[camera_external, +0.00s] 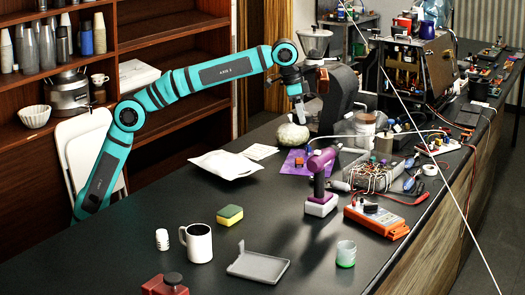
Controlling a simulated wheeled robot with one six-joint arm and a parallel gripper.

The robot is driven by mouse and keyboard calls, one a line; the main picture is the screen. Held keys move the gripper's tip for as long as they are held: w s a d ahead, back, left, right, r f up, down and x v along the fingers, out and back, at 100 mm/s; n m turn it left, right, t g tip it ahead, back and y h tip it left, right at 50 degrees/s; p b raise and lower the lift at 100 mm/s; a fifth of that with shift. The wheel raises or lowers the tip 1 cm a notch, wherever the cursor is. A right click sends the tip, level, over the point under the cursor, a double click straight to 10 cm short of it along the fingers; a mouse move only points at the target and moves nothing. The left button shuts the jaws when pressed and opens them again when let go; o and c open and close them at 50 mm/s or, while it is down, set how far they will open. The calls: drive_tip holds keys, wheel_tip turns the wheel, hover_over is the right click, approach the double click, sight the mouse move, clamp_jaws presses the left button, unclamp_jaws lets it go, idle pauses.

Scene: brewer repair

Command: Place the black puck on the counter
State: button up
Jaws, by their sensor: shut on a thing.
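My gripper (300,116) points down at the end of the teal arm, beside the dark brewer with a brown round side (337,98) and just above a pale, greenish round object (292,136). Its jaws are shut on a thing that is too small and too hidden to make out. I cannot tell whether it is the black puck. A small dark round piece (172,279) sits on a red block at the front edge of the picture; I cannot tell whether that is the puck. The black counter (150,225) runs under everything.
Bare counter lies left of the sponge. Clutter fills the right.

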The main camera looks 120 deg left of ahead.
drive_tip(key=s+a+m, duration=0.1)
drive_tip(key=s+a, duration=2.5)
drive_tip(key=s, duration=0.4)
drive_tip(key=shift+s+a+f, duration=0.1)
drive_tip(key=shift+f, duration=5.1)
drive_tip(key=shift+s+a+f, duration=0.1)
drive_tip(key=shift+f, duration=5.1)
drive_tip(key=shift+d+f, duration=0.1)
drive_tip(key=o, duration=1.1)
drive_tip(key=shift+o, duration=0.2)
drive_tip(key=v, duration=1.2)
drive_tip(key=shift+a, duration=0.25)
